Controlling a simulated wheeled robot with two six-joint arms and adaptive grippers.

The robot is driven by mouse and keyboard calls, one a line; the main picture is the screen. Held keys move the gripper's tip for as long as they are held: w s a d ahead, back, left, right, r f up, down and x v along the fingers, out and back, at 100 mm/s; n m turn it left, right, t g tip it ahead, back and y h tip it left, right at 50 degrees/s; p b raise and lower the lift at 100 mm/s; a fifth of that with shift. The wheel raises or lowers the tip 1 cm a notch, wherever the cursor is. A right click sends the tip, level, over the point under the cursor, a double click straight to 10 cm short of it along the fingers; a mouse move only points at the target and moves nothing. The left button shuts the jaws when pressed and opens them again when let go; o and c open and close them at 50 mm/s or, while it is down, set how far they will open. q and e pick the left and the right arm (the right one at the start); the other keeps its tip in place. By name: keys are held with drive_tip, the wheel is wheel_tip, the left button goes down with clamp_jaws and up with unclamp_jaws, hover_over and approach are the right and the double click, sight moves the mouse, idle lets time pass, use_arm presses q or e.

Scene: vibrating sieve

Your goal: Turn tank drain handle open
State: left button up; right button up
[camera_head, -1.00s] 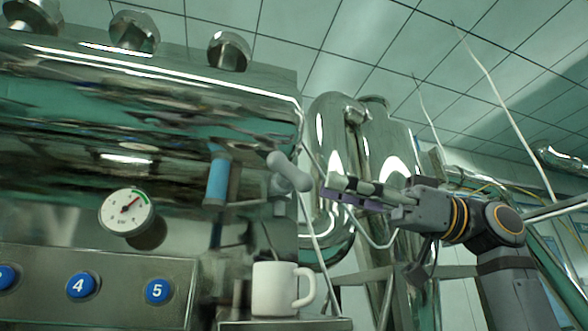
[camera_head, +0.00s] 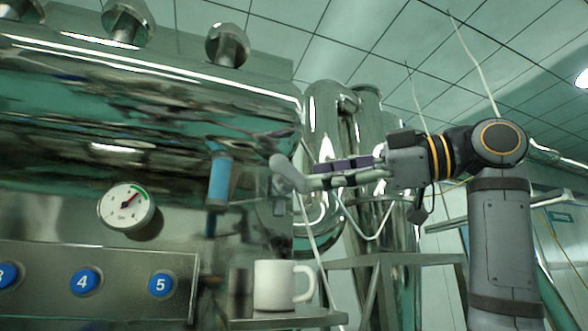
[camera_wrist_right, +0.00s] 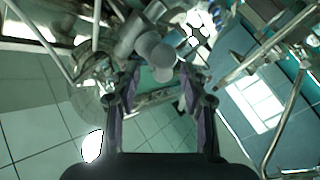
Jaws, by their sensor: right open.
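The tank drain handle (camera_head: 288,174) is a grey rounded lever on the right end of the shiny metal tank (camera_head: 130,130), tilted down to the right. In the right wrist view the handle (camera_wrist_right: 152,50) shows beyond and between the fingertips. My right gripper (camera_head: 318,180) comes in from the right, its fingertips at the handle's lower right end. Its two fingers are apart in the right wrist view (camera_wrist_right: 156,80). I cannot tell whether they touch the handle. My left gripper is not in view.
A white mug (camera_head: 277,286) stands on a metal ledge (camera_head: 300,318) below the handle. A pressure gauge (camera_head: 127,207) and a panel with blue numbered buttons (camera_head: 160,285) are to the left. Shiny vertical pipes (camera_head: 325,130) stand behind my right gripper.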

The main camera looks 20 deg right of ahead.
sight(292, 176)
drive_tip(key=x, duration=0.1)
drive_tip(key=p+x, duration=0.1)
drive_tip(key=x, duration=0.1)
drive_tip(key=s+x, duration=0.1)
drive_tip(key=x, duration=0.1)
drive_tip(key=shift+w+a+r, duration=0.15)
drive_tip(key=shift+a+r, duration=0.05)
drive_tip(key=shift+a, duration=0.35)
drive_tip(key=shift+a+p, duration=0.2)
drive_tip(key=shift+p, duration=0.15)
drive_tip(key=shift+w+d+f, duration=0.15)
drive_tip(key=shift+d, duration=0.25)
drive_tip(key=shift+w, duration=0.1)
drive_tip(key=shift+c, duration=0.6)
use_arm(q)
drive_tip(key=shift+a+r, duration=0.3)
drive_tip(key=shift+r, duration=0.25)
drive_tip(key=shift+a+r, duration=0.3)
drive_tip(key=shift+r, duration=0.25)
use_arm(e)
drive_tip(key=shift+a, duration=0.2)
clamp_jaws()
